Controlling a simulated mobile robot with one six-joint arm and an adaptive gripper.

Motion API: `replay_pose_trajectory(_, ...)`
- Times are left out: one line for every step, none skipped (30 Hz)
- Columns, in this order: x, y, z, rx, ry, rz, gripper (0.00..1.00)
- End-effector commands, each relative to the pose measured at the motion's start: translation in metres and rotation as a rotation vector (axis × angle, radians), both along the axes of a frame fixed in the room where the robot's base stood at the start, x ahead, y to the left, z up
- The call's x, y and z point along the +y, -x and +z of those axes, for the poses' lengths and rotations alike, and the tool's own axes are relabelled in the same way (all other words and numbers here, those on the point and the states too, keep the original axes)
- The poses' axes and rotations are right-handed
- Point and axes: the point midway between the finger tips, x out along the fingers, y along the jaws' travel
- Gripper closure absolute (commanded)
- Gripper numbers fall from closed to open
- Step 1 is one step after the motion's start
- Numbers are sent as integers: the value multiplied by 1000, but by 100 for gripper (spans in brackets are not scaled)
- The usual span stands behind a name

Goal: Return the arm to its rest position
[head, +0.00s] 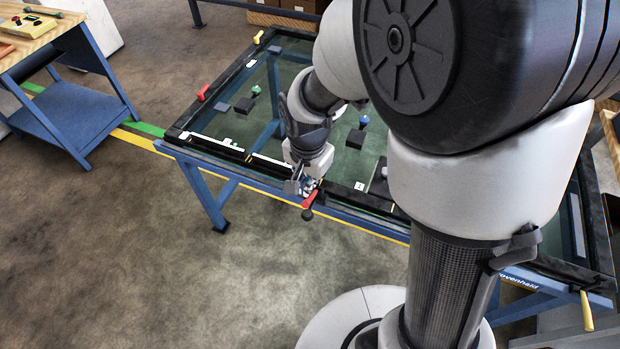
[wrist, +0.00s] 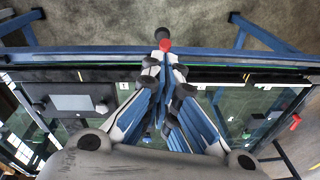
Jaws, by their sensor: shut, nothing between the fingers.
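My arm reaches down over the front edge of the glass-topped trolley (head: 170,137). My gripper (head: 305,187) is low at that edge, right by a red lever (head: 311,199) with a dark knob. In the wrist view the fingertips (wrist: 165,66) point at the red lever (wrist: 165,45), whose dark knob lies just beyond them. The fingers are shut with nothing between them. I cannot tell whether they touch the lever. My upper arm hides much of the trolley's right side in the head view.
Another red lever (head: 203,92) and a yellow lever (head: 258,37) sit on the trolley's left and far edges; another yellow lever (head: 587,310) is at lower right. Green (head: 256,89) and blue (head: 364,120) knobs stand over the glass. A wood-topped bench (head: 62,24) is left. Floor in front is clear.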

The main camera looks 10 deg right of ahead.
Motion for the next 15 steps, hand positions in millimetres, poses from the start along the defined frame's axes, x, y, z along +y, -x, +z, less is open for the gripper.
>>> replay_pose_trajectory(0,0,0,0,0,0,100)
replay_pose_trajectory(0,0,0,0,0,0,100)
replay_pose_trajectory(0,0,0,0,0,0,100)
replay_pose_trajectory(0,0,0,0,0,0,100)
replay_pose_trajectory(0,0,0,0,0,0,100)
replay_pose_trajectory(0,0,0,0,0,0,100)
replay_pose_trajectory(0,0,0,0,0,0,100)
replay_pose_trajectory(0,0,0,0,0,0,100)
replay_pose_trajectory(0,0,0,0,0,0,100)
replay_pose_trajectory(0,0,0,0,0,0,100)
replay_pose_trajectory(0,0,0,0,0,0,100)
replay_pose_trajectory(0,0,0,0,0,0,100)
replay_pose_trajectory(0,0,0,-1,-1,0,100)
replay_pose_trajectory(0,0,1,-2,0,2,100)
replay_pose_trajectory(-1,0,4,-5,0,8,100)
